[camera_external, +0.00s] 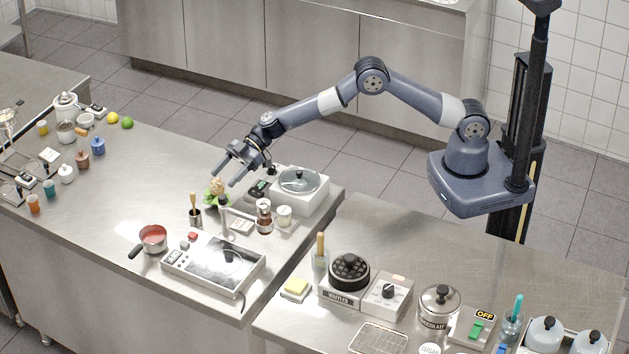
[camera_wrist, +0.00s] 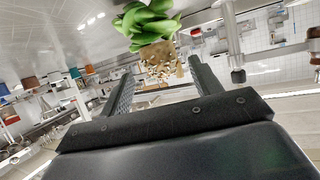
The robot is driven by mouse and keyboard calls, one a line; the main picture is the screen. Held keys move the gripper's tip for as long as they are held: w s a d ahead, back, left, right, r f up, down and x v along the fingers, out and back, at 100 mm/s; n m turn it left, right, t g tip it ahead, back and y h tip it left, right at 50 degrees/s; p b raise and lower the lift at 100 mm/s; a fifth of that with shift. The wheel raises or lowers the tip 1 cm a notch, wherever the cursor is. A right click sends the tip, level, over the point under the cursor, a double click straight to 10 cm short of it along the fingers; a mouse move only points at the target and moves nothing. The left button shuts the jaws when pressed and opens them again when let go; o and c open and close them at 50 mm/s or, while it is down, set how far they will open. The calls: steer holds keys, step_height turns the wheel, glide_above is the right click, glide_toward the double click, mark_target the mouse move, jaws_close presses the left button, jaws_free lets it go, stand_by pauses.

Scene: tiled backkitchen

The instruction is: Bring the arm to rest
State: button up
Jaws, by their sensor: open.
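My arm reaches left from its base over the steel counter (camera_external: 120,200). The jaws are open. In the wrist view my gripper (camera_wrist: 160,85) shows its two dark fingers spread apart. I cannot tell whether a finger touches the plant. Nothing is seen held.
A white appliance with a glass lid (camera_external: 300,182), a brown bottle (camera_external: 264,216) and an induction hob (camera_external: 213,263) stand close by. A waffle maker (camera_external: 349,272) is on the right counter. Free room lies at the counter's left middle.

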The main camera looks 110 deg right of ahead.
mark_target(220, 180)
steer(key=shift+x, duration=1.2)
steer(key=shift+w+a+r, duration=0.1)
steer(key=shift+w+a, duration=0.05)
steer(key=shift+w, duration=0.2)
step_height(220, 180, up, 10)
steer(key=s+d+f+m+t+h, duration=0.1)
steer(key=s+d+f+m+h, duration=0.35)
steer(key=s+d, duration=0.85)
steer(key=shift+n+y, duration=0.85)
steer(key=shift+n, duration=0.1)
steer(key=f, duration=0.3)
steer(key=w+f, duration=0.1)
steer(key=f, duration=0.3)
steer(key=f+p, duration=0.1)
steer(key=f, duration=0.3)
steer(key=shift+w+d+f, duration=0.2)
steer(key=shift+w+d, duration=0.1)
steer(key=shift+d, duration=0.1)
steer(key=shift+s+d+r, duration=0.1)
steer(key=shift+s+r, duration=0.05)
steer(key=shift+s, duration=0.1)
